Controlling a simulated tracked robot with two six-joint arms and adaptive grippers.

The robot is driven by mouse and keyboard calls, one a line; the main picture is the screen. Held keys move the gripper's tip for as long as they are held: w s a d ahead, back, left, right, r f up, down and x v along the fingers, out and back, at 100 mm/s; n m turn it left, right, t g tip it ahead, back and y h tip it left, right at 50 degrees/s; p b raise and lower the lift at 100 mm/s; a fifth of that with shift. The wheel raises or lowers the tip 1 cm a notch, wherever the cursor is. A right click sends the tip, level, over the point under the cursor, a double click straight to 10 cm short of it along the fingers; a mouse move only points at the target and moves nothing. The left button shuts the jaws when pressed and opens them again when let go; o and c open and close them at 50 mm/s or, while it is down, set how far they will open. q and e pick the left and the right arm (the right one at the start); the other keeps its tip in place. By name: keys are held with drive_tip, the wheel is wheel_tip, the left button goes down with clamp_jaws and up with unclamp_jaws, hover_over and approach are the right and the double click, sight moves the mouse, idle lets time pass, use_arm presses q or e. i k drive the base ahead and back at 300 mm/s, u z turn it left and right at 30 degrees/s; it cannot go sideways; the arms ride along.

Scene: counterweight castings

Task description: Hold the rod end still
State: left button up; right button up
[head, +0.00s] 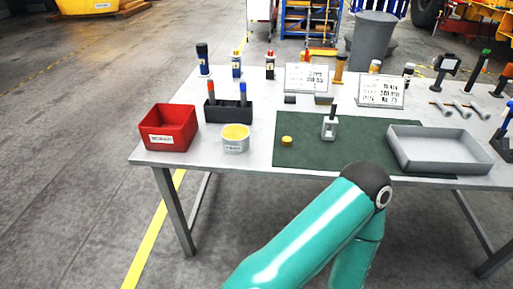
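A small pale block with an upright dark stem (330,128), which looks like the rod end, stands on the dark green mat (300,157) near the middle of the table. A small yellow cap-like piece (287,141) lies on the mat to its left. Nothing is touching the rod end. A teal arm of mine rises from the bottom of the head view and bends at a dark joint in front of the table edge. Its gripper does not show, and neither does my other gripper.
On the grey table (265,110) are a red bin (169,127), a black marker holder (228,112), a white tub with yellow contents (235,139) and a grey tray (440,150). Signs (382,91), bottles and tools line the back and right. The mat around the rod end is mostly clear.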

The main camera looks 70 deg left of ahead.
sight(328, 136)
drive_tip(key=k, duration=0.85)
drive_tip(key=u, duration=1.1)
drive_tip(key=i, duration=1)
drive_tip(key=u, duration=0.1)
